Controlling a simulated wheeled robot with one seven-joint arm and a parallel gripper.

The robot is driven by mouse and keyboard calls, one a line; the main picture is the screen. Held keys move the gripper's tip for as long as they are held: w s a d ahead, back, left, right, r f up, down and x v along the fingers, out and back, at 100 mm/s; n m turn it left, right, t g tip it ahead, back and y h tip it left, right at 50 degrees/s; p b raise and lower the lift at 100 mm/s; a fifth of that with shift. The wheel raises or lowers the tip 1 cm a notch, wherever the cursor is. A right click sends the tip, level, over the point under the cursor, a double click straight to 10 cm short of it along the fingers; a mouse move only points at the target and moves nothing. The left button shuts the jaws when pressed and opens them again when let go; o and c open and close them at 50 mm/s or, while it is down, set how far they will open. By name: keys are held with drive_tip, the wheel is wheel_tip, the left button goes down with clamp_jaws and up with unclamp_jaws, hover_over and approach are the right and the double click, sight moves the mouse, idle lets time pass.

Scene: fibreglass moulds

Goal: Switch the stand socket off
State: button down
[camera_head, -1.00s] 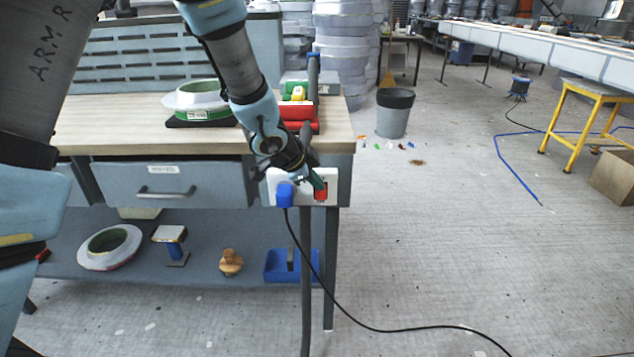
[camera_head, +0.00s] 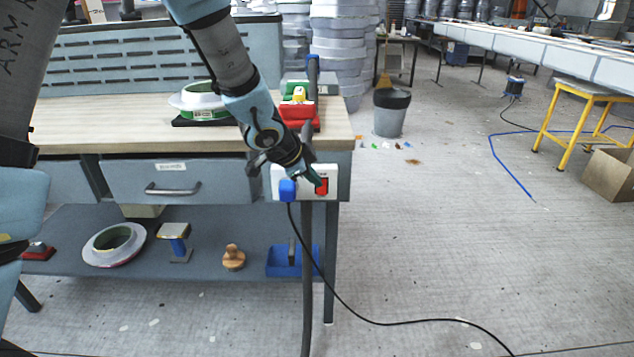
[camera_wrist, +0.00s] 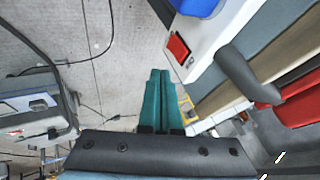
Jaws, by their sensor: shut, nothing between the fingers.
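The stand socket (camera_head: 333,177) is a white plate on the bench's front right corner, with a blue plug (camera_head: 287,190) in its left side and a red rocker switch (camera_head: 322,187) on its right. In the wrist view the plate (camera_wrist: 205,45) shows at the upper right with the red switch (camera_wrist: 178,47) and part of the blue plug (camera_wrist: 196,7). My gripper (camera_head: 318,180) has green fingers, shut and empty, at the switch's upper left in the head view. In the wrist view the fingertips (camera_wrist: 160,72) appear just below and left of the switch. I cannot tell whether they touch it.
A grey post (camera_head: 307,260) stands by the socket, and a black cable (camera_head: 345,303) runs from the plug to the floor. A drawer (camera_head: 180,181) is left of the socket.

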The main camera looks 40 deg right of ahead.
drive_tip(key=w+d+r+p+v, duration=0.1)
drive_tip(key=p+v, duration=0.1)
drive_tip(key=v, duration=0.5)
drive_tip(key=shift+a+p, duration=0.2)
drive_tip(key=shift+p, duration=0.2)
drive_tip(key=w+a+r+n+t+y, duration=0.1)
drive_tip(key=w+a+n+y, duration=0.2)
drive_tip(key=a, duration=0.5)
drive_tip(key=w+a+r+n+t+p, duration=0.1)
drive_tip(key=w+a+n, duration=0.35)
drive_tip(key=a, duration=0.25)
drive_tip(key=w+a+n+t+y, duration=0.1)
drive_tip(key=w+a+n+y, duration=0.2)
drive_tip(key=a, duration=0.5)
drive_tip(key=s+a+n+g, duration=0.1)
drive_tip(key=s+a+n, duration=0.1)
drive_tip(key=a+n, duration=0.2)
drive_tip(key=s+a+r+n+g+y+p, duration=0.1)
drive_tip(key=s+a+n, duration=0.2)
drive_tip(key=a, duration=0.7)
drive_tip(key=s+a+r+n+g, duration=0.1)
drive_tip(key=s+a+n, duration=0.1)
drive_tip(key=a+n, duration=0.3)
drive_tip(key=shift+s+a+n+p, duration=0.25)
drive_tip(key=shift+a+n+p, duration=0.15)
drive_tip(key=shift+a, duration=0.8)
